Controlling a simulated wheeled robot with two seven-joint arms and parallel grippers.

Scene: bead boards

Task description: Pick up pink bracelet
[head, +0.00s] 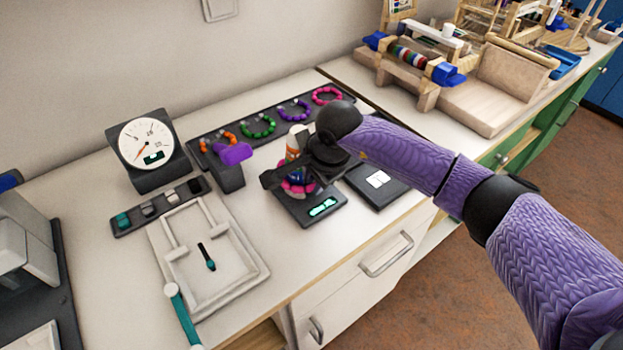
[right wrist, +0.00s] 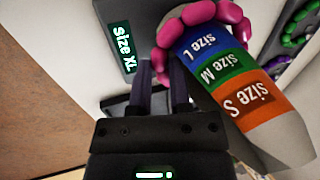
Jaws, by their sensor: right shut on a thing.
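A pink bracelet (right wrist: 166,38) lies around the foot of a sizing cone (right wrist: 225,70) with blue, green and orange bands, beside the "Size XL" display in the right wrist view. In the head view this bracelet (head: 297,188) shows partly under my right gripper (head: 293,172). My right gripper, in the right wrist view (right wrist: 165,72), points down at the near side of the bracelet and is shut on its beads. The gripper hides much of the cone in the head view. A second pink beaded ring (head: 327,95) lies on the dark rack at the back. My left gripper is not in view.
The dark rack (head: 222,130) also holds orange, green and purple rings. A purple-topped block (head: 229,176) stands left of the cone. A dial (head: 147,144), white tray (head: 251,276) and dark pad (head: 376,185) are nearby. A wooden loom (head: 410,65) stands back right.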

